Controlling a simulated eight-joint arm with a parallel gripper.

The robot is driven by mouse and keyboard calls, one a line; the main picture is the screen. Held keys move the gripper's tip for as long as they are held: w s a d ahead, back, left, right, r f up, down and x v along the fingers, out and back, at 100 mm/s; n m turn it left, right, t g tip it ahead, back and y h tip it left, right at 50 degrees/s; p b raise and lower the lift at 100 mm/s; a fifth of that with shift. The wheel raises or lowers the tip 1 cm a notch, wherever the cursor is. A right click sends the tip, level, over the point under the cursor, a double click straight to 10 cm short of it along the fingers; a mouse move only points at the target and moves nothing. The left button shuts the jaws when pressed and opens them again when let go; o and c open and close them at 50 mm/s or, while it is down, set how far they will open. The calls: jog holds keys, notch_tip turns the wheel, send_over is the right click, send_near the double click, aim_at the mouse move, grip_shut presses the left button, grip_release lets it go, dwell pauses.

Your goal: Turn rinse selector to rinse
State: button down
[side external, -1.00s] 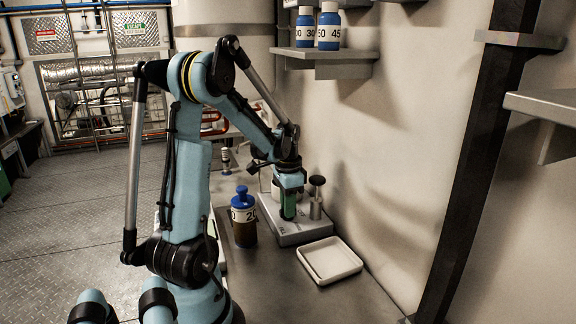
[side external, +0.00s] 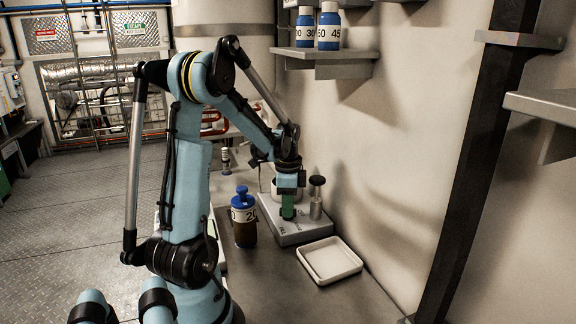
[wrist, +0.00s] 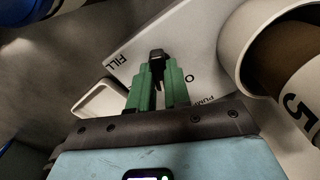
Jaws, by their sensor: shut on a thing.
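The rinse selector is a small black knob (wrist: 157,55) on the top of a pale box, with the word FILL printed to its left in the wrist view. The box (side external: 291,236) sits on the bench in the side view. My gripper (side external: 288,214) points down at the box's top. In the wrist view my green fingers (wrist: 158,72) are shut on the knob, one on each side. The knob's lower part is hidden between them. Part of the lettering PUMP shows to the right, cut by my gripper. I cannot read which mark the knob points at.
A brown bottle with a blue cap (side external: 243,218) stands left of the box. A shallow white tray (side external: 329,260) lies in front of it. A metal post with a black top (side external: 316,196) stands close right of my gripper. A white round holder (wrist: 236,48) is close by.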

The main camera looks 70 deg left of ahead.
jog(key=m, duration=0.7)
dwell(0.6)
jog(key=c, duration=1.1)
grip_release()
notch_tip(320, 180, up, 12)
jog(key=shift+r, duration=0.1)
